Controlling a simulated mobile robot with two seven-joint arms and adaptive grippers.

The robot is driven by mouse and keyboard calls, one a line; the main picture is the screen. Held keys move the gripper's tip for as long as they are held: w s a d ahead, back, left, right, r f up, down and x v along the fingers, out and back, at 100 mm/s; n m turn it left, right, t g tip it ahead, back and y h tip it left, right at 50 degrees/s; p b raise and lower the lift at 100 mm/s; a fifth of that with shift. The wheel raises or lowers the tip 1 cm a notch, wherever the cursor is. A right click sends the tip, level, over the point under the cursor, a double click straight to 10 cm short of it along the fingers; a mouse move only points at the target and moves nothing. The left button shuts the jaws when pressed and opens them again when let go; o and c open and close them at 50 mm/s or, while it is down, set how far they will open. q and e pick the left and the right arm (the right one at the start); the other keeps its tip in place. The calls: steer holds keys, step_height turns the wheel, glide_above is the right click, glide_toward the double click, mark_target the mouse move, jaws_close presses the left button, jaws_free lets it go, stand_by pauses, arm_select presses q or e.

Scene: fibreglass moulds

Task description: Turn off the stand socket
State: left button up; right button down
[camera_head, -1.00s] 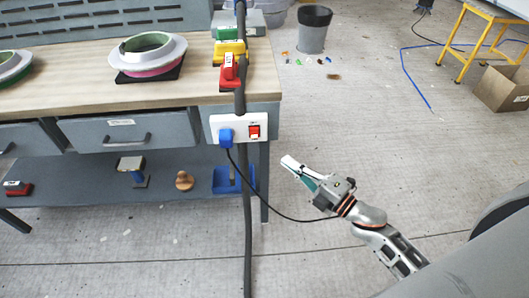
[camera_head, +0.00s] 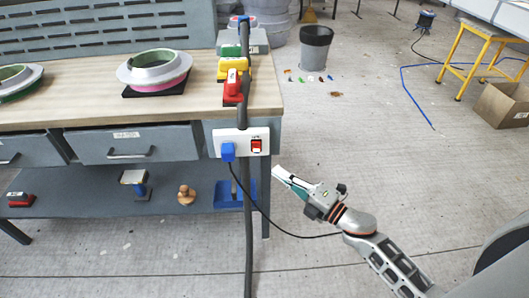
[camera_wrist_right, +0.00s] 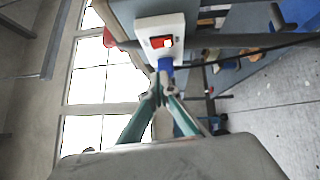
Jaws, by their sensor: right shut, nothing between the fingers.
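My left gripper is not in view.
A black cable (camera_head: 285,232) runs from the plug toward my right arm. A dark vertical pole (camera_head: 247,225) stands in front of the bench. The workbench (camera_head: 205,100) carries moulds and coloured tools.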

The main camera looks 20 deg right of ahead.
mark_target(254, 145)
steer(key=w, duration=0.3)
steer(key=w+a, duration=0.1)
steer(key=w, duration=0.2)
steer(key=w+a+r, duration=0.1)
steer(key=w, duration=0.2)
steer(key=shift+d, duration=0.1)
